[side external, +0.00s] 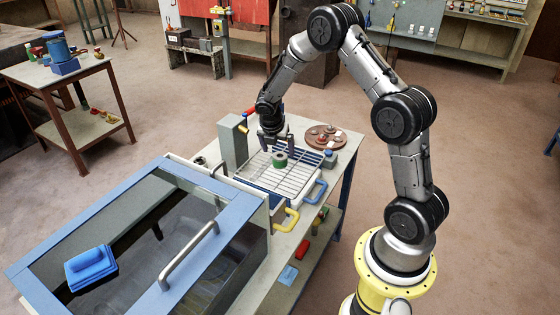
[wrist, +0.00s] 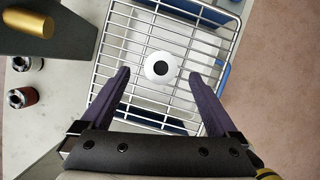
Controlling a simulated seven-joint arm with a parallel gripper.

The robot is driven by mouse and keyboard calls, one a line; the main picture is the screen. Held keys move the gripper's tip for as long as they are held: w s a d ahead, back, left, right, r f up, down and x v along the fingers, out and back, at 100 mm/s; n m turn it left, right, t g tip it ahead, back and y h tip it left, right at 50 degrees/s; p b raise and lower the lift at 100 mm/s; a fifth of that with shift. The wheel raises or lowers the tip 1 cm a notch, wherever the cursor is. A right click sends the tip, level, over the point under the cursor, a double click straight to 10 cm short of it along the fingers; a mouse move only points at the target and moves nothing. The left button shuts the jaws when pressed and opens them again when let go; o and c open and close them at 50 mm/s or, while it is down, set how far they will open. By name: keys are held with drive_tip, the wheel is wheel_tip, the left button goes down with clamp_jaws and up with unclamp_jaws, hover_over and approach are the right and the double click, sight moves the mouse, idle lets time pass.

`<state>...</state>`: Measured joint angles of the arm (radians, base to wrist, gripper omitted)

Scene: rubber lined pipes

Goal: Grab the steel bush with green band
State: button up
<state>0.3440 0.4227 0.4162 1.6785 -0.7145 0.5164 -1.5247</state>
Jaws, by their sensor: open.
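The steel bush with green band (side external: 280,161) stands upright on a wire rack (side external: 300,178) in the side view. In the wrist view I look down on its pale round top (wrist: 150,72) with a dark hole in the middle; its green band is hidden there. My gripper (side external: 278,146) points down above the rack, close over the bush. In the wrist view, my gripper's two dark fingers are open (wrist: 159,76), one to each side of the bush with gaps between. I cannot tell how high the fingertips are above it.
A grey block with a brass knob (wrist: 28,22) stands left of the rack. Two other bushes (wrist: 22,97) sit on the bench left of the rack. A round brown tray (side external: 326,137) of small parts lies behind. A glass-lidded tank (side external: 150,235) stands in front.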

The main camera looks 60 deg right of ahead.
sight(280, 155)
drive_tip(key=x, duration=0.5)
drive_tip(key=shift+d, duration=0.1)
drive_tip(key=shift+c, duration=0.2)
clamp_jaws()
